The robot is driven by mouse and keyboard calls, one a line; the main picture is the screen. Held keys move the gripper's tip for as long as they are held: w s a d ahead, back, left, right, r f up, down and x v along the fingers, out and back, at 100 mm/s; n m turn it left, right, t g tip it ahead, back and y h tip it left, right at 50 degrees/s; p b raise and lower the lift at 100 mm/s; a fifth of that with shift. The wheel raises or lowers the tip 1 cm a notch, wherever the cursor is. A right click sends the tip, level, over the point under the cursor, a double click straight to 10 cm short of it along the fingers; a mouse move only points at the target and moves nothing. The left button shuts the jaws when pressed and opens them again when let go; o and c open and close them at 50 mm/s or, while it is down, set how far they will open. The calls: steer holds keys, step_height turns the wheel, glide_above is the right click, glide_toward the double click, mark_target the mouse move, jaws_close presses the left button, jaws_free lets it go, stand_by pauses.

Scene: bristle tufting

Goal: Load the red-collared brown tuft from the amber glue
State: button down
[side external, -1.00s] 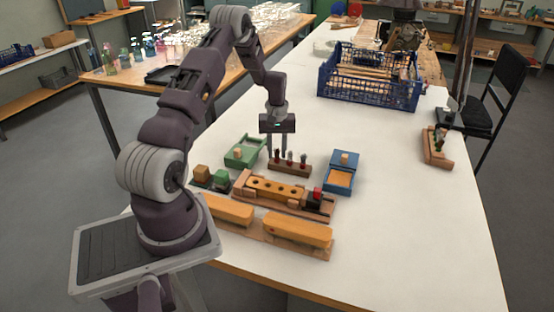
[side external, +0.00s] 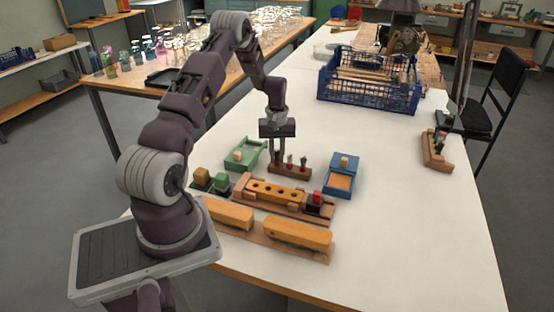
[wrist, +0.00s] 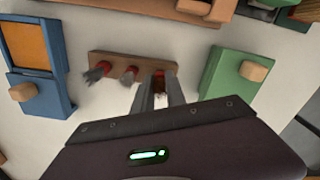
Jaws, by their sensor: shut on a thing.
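A small brown rack (side external: 303,172) holds red-collared tufts in a row; it also shows in the wrist view (wrist: 112,58). My gripper (wrist: 161,82) is shut on the brown tuft (wrist: 159,75) at the end of the rack nearest the green box. Its red collar shows between the fingers, still at the rack. Two grey-tipped tufts, a middle one (wrist: 129,75) and an end one (wrist: 97,71), stand beside it. The blue box (side external: 342,163) has an amber pad (side external: 340,181), likely the amber glue, right of the rack. A wooden block with several holes (side external: 275,192) lies in front.
A green box (side external: 236,160) with a wooden knob stands left of the rack. Two long orange-brown blocks (side external: 297,232) lie in front. A blue crate (side external: 350,95) stands behind.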

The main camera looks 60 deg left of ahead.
step_height(320, 180, up, 9)
steer(key=w+d+f, duration=0.2)
steer(key=w+d, duration=1.2)
steer(key=d, duration=0.3)
steer(key=shift+s+a+f, duration=0.15)
steer(key=shift+f, duration=2.45)
steer(key=shift+f, duration=0.55)
step_height(320, 180, up, 7)
